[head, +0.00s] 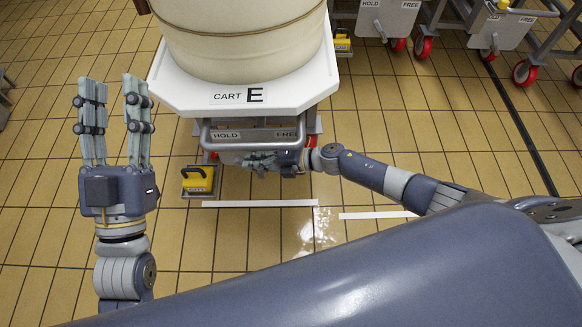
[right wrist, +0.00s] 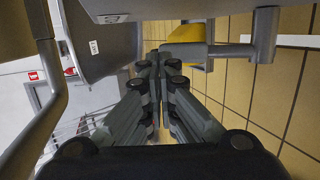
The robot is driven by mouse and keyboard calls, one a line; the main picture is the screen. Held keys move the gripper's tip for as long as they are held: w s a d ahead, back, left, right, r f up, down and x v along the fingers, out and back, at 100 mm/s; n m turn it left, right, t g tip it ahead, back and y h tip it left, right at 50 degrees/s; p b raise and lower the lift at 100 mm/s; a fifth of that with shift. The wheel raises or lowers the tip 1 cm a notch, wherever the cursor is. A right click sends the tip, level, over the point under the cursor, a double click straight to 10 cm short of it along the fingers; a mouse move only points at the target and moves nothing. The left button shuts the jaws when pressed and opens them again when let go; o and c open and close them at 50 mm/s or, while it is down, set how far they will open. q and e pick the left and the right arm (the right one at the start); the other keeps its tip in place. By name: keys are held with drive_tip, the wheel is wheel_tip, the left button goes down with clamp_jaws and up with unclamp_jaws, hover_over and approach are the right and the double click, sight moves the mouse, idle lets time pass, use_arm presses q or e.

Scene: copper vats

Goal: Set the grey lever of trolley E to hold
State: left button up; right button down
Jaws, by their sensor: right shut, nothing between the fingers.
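Trolley E (head: 180,88) stands ahead with a white deck marked CART E. Its grey front panel (head: 226,135) reads HOLD at left and FREE at right. My right gripper (head: 250,163) is shut and empty just below this panel, its fingers pointing left. In the right wrist view its closed fingers (right wrist: 155,62) end close to a grey bar with a cylindrical end (right wrist: 265,35), which looks like the lever. I cannot tell whether they touch. In the head view the gripper and panel crowd the lever, so its setting is unclear. My left gripper (head: 115,110) is open and empty, left of the trolley.
A yellow chock (head: 198,180) sits on the floor at the trolley's front left. A large pale vessel (head: 245,40) stands on the deck. Other trolleys (head: 388,15) with red wheels stand at the back right.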

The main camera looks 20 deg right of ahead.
drive_tip(key=v, duration=1.2)
idle(0.3)
